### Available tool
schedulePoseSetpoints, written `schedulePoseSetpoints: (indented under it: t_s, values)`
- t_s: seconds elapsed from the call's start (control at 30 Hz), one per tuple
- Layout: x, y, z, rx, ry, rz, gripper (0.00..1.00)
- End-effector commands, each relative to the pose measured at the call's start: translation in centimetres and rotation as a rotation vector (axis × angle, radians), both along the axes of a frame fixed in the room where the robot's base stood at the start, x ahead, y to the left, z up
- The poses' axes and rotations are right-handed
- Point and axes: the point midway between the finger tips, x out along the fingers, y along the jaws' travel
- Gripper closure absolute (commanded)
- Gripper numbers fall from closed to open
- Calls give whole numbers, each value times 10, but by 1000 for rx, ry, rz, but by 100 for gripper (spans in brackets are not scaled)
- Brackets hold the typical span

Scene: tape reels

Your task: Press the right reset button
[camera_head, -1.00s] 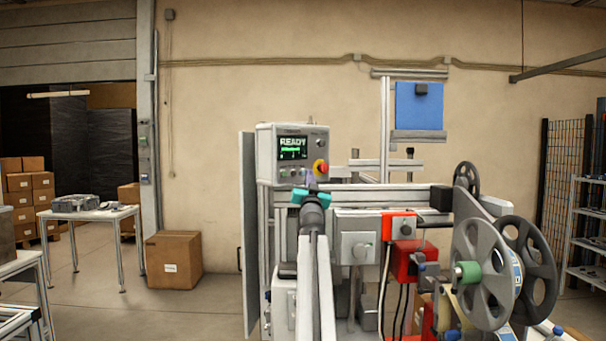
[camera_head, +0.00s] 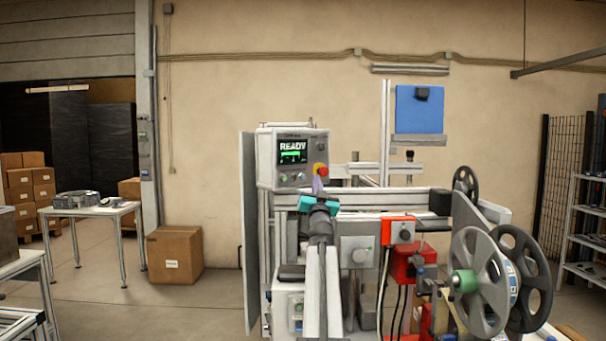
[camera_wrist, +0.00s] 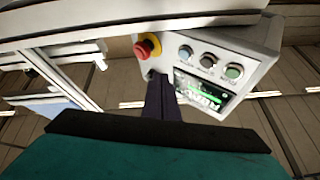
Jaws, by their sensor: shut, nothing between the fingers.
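The grey control box (camera_head: 265,160) on the machine carries a lit screen (camera_head: 292,151) reading READY, with a row of small round buttons (camera_head: 284,177) below it. In the wrist view the row shows as three buttons, and the one nearest the red stop knob (camera_wrist: 147,46) is the right reset button (camera_wrist: 185,51) as seen from the front. My gripper (camera_head: 318,181) is shut and empty, its dark fingers pointing up at the box's lower right, just below the red knob in the head view. In the wrist view the fingertips (camera_wrist: 160,80) overlap the box edge; contact cannot be told.
The red and yellow stop knob (camera_head: 320,169) sticks out close to my fingertips. Machine rails (camera_head: 385,199), a red unit (camera_head: 412,262) and large grey reels (camera_head: 482,280) stand to the right. A cardboard box (camera_head: 174,254) lies on the floor at left.

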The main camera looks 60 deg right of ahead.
Motion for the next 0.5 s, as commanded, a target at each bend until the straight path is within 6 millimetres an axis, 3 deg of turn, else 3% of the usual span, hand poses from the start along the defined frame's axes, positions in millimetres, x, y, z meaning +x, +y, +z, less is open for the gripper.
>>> schedulePoseSetpoints:
  t_s: [0.5]
  values:
    - [-10, 3, 0, 1, 1, 0, 100]
